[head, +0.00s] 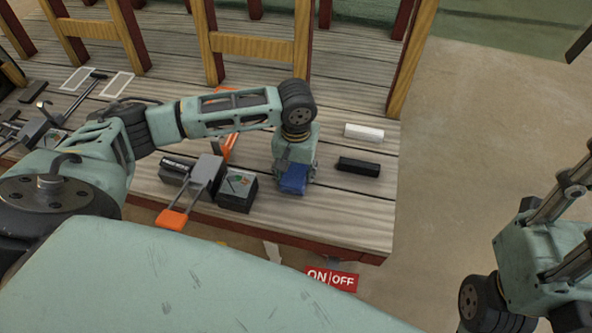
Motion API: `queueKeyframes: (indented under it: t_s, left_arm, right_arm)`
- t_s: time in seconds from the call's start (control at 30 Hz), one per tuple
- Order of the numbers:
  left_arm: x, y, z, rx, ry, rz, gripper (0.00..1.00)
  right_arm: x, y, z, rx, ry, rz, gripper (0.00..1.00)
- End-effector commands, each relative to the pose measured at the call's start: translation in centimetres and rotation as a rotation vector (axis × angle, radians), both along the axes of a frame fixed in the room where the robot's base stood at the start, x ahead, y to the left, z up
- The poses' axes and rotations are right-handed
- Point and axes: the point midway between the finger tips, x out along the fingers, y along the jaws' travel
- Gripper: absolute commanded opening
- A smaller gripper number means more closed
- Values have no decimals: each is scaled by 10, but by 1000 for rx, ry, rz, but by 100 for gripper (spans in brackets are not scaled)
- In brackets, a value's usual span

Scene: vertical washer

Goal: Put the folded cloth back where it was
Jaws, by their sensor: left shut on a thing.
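A small folded blue cloth (294,181) is at the tip of my left gripper (294,166), over the front right part of the wooden table (340,215). The left gripper points down and is shut on the cloth. Most of the fingers are hidden behind my arm and wrist. I cannot tell whether the cloth touches the table top. Parts of my right arm show at the lower right, but its fingertips are out of view.
Right of the cloth lie a black block (358,167) and a white block (364,131). Left of it stand a black box with a dial (237,192), a grey tool with an orange end (206,178) and another black box (174,169). The table's front right corner is clear.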

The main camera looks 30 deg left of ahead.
Motion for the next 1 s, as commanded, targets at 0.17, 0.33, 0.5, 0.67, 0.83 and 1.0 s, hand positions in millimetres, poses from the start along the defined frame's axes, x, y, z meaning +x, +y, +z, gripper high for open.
queueKeyframes:
  t_s: [0.17, 0.33, 0.5, 0.67, 0.83, 1.0]
  left_arm:
    - [0, 0, -2, -1, 0, -1, 59]
    - [0, 0, -2, 0, 0, 0, 69]
    - [0, 0, -2, 0, 0, 0, 69]
    - [0, 0, -1, 0, 0, 0, 69]
    - [0, -1, 26, -2, -1, 0, 69]
    - [0, -1, 69, -2, -1, 0, 69]
  right_arm:
    - [0, 0, -2, 0, 10, 0, 40]
    - [0, 0, -2, 0, 10, 0, 40]
    - [0, 0, -2, 0, 10, 0, 40]
    - [0, 0, -5, 0, 11, 1, 40]
    - [-2, -1, -1, 3, 42, 1, 40]
    - [-4, -2, 17, 6, 60, 3, 40]
